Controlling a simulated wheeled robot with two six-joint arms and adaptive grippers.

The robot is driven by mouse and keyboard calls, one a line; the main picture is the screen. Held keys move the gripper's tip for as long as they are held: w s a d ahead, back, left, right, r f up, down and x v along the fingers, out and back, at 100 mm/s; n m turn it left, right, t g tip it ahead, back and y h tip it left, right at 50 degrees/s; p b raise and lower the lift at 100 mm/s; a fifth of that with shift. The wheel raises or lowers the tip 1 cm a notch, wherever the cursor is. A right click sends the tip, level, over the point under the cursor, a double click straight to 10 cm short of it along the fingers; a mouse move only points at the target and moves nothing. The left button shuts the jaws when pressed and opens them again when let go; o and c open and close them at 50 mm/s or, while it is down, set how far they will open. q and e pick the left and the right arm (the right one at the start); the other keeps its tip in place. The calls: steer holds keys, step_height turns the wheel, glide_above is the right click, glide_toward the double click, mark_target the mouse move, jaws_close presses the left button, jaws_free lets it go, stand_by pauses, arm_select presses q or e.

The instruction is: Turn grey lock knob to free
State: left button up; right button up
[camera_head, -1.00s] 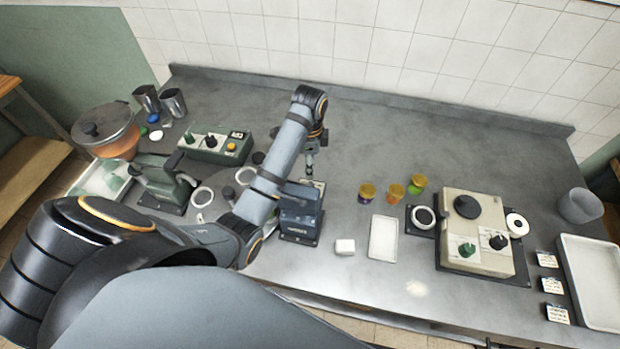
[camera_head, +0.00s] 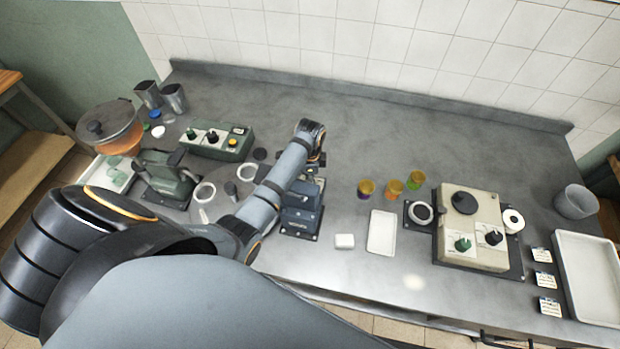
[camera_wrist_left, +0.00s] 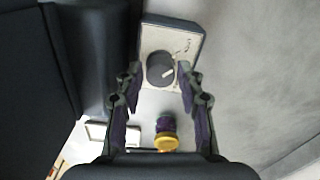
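The grey lock knob (camera_wrist_left: 160,68) is a round dark grey knob with a white mark pointing right in the left wrist view. It sits on a cream plate (camera_wrist_left: 180,40) with faint markings, too small to read. My left gripper (camera_wrist_left: 159,84) is open, its fingers on either side of the knob; I cannot tell whether they touch it. In the head view my left gripper (camera_head: 314,172) is at the back of the dark blue device (camera_head: 301,216), and the arm hides the knob. My right gripper is not in view.
A beige machine (camera_head: 475,213) is further right. A green press (camera_head: 163,180) and green control box (camera_head: 215,143) are left. The back middle is clear.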

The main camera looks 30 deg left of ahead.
arm_select(q)
jaws_close()
steer(key=shift+m, duration=0.3)
steer(key=m, duration=0.3)
steer(key=shift+m, duration=0.4)
steer(key=m, duration=0.9)
steer(key=shift+w, duration=0.1)
steer(key=m, duration=0.4)
steer(key=shift+m, duration=0.3)
